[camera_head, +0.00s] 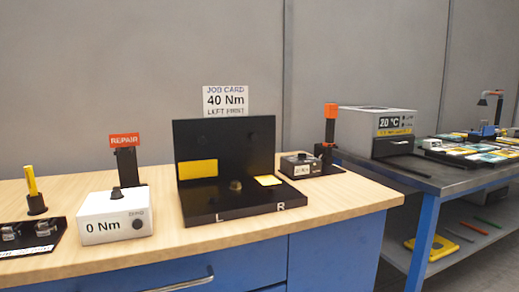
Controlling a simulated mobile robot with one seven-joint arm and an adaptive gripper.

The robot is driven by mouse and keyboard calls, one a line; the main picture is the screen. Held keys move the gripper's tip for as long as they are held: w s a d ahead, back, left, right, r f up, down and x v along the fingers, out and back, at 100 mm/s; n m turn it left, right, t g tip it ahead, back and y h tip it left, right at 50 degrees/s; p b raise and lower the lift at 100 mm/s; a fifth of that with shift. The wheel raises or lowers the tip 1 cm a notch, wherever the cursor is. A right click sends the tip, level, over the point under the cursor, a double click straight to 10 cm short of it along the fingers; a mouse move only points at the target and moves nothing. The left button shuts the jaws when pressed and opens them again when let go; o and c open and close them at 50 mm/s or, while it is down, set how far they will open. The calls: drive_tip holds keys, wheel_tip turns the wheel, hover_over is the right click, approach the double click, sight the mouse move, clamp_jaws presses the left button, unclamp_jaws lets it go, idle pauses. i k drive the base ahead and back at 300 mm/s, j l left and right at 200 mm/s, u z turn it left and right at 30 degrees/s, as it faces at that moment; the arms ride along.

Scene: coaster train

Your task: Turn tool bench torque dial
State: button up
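A small dark box (313,165) stands on the right of the wooden bench. It has a dark knob (302,156) on top and a pale front label (302,170) ending in "Nm"; its number is too small to read surely. A white box (92,212) on the left reads "0 Nm". It has a small dark post (115,192) on top and a round black button (138,223) under small text that looks like "ZERO". I cannot tell for sure which of these is the torque dial. My gripper is not in view.
A job card (226,101) reads "40 Nm". A black L-shaped stand (225,135) fills the bench middle. An orange-topped tool (330,135) stands beside the dark box. A "REPAIR" sign (125,140) and yellow stick (31,181) stand left. A grey oven-like unit (365,130) sits on another bench.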

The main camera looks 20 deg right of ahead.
sight(301, 156)
drive_tip(key=i+l+u, duration=0.1)
drive_tip(key=l+u, duration=0.15)
drive_tip(key=l, duration=0.3)
drive_tip(key=l+u, duration=0.3)
drive_tip(key=l, duration=0.9)
drive_tip(key=i+l+u, duration=0.1)
drive_tip(key=l, duration=0.5)
drive_tip(key=i+l, duration=0.1)
drive_tip(key=l, duration=0.25)
drive_tip(key=i+l, duration=0.15)
drive_tip(key=l, duration=0.2)
drive_tip(key=i+l, duration=0.1)
drive_tip(key=l, duration=0.25)
drive_tip(key=i, duration=0.7)
